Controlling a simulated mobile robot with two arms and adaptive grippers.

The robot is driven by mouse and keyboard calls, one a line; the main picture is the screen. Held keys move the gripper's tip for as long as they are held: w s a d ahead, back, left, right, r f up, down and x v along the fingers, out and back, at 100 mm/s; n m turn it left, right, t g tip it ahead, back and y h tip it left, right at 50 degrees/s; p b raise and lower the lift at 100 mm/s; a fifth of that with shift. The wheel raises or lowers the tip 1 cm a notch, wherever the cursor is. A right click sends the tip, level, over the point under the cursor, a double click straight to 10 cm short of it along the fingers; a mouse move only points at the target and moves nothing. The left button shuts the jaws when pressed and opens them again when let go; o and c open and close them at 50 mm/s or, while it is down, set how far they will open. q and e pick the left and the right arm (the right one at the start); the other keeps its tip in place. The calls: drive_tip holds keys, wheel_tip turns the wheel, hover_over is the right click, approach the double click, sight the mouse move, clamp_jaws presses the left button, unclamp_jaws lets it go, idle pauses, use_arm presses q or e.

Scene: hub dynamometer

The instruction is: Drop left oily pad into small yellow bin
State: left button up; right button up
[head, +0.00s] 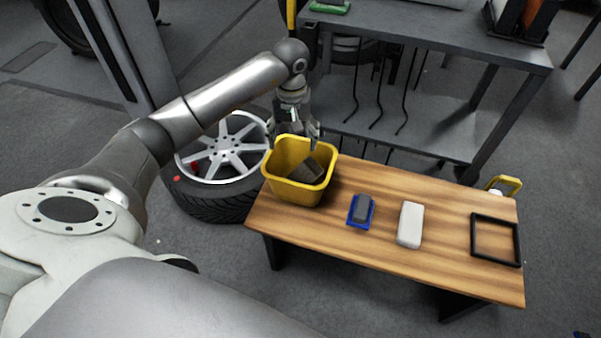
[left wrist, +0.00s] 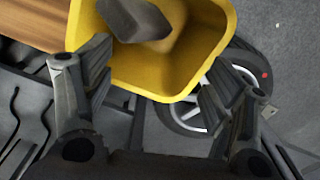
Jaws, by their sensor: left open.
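The small yellow bin (head: 281,187) stands at the left end of the wooden bench in the head view. A dark grey pad (head: 307,171) lies tilted inside it. In the left wrist view the bin (left wrist: 150,78) fills the upper middle, with the dark pad (left wrist: 140,20) inside. My left gripper (head: 292,137) is above the bin's far rim, its fingers pointing down. In the left wrist view the gripper (left wrist: 155,115) has its fingers spread wide with nothing between them. A second dark pad (head: 363,208) sits on a blue tray (head: 351,222) right of the bin. My right gripper is not seen.
A white block (head: 410,224) and an empty black frame (head: 496,240) lie further right on the wooden bench (head: 330,245). A wheel with a tyre (head: 222,200) rests on the floor behind the bin. A grey metal shelf (head: 440,60) stands behind the bench.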

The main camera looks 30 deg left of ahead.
use_arm(q)
wheel_tip(320, 180, up, 12)
idle(0.4)
idle(0.3)
